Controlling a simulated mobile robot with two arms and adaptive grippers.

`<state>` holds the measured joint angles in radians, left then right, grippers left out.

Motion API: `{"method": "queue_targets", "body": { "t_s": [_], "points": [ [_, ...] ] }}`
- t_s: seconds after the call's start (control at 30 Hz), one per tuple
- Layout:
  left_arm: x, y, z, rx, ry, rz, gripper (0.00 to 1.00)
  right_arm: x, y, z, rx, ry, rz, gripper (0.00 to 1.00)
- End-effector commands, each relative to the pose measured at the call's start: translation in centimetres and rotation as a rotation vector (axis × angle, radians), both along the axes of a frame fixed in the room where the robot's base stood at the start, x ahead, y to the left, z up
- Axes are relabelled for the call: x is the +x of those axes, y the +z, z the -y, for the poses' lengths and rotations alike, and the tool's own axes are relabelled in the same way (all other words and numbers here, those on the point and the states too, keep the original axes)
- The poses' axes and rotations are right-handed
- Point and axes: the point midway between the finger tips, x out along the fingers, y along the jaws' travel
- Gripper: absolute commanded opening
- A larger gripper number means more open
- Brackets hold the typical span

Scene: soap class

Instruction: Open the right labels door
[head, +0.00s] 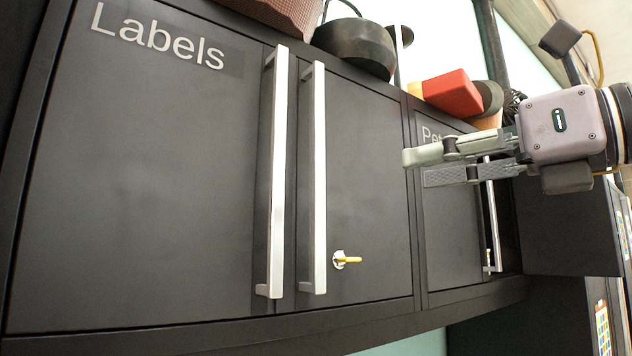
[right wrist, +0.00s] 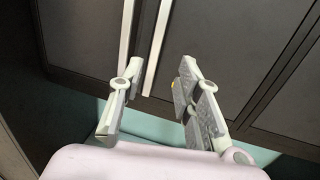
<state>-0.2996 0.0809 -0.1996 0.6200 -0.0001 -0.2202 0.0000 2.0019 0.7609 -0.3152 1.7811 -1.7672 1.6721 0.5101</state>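The right Labels door (head: 368,170) is a dark panel, shut flush beside the left Labels door (head: 150,180). Its long pale bar handle (head: 319,180) runs upright along its left edge, beside the left door's handle (head: 277,180). A yellow key (head: 348,259) sticks out of a lock low on the right door. My right gripper (head: 415,168) is open and empty, to the right of the handle in the head view. In the right wrist view both handles show beyond the parted fingers (right wrist: 160,66), with the right door's handle (right wrist: 157,45) between them, apart from the fingers. My left gripper is out of view.
A neighbouring cabinet door (head: 450,220) with a partly hidden label and its own handle (head: 492,230) lies behind my right gripper. A black rounded object (head: 355,45) and a red block (head: 453,93) rest on the cabinet top.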

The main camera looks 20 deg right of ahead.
Motion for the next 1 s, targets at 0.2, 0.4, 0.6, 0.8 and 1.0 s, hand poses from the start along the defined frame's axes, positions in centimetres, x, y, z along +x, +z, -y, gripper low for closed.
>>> {"method": "queue_targets", "body": {
  "t_s": [0.2, 0.4, 0.6, 0.8, 1.0],
  "points": [
    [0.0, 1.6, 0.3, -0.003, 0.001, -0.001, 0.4, 3.8, 0.2, -2.5, -0.004, 0.006, -0.006, 0.32],
    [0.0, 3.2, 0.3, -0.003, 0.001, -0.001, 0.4, 7.6, 0.3, -4.8, -0.004, 0.007, -0.005, 0.32],
    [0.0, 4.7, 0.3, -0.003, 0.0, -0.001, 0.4, 11.0, 0.3, -6.9, -0.003, 0.008, -0.004, 0.32],
    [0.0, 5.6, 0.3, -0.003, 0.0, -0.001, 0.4, 13.2, 0.1, -8.2, -0.002, 0.007, -0.002, 0.32],
    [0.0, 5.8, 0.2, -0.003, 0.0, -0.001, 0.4, 13.9, 0.0, -8.5, -0.001, 0.006, 0.0, 0.32]
  ]
}}
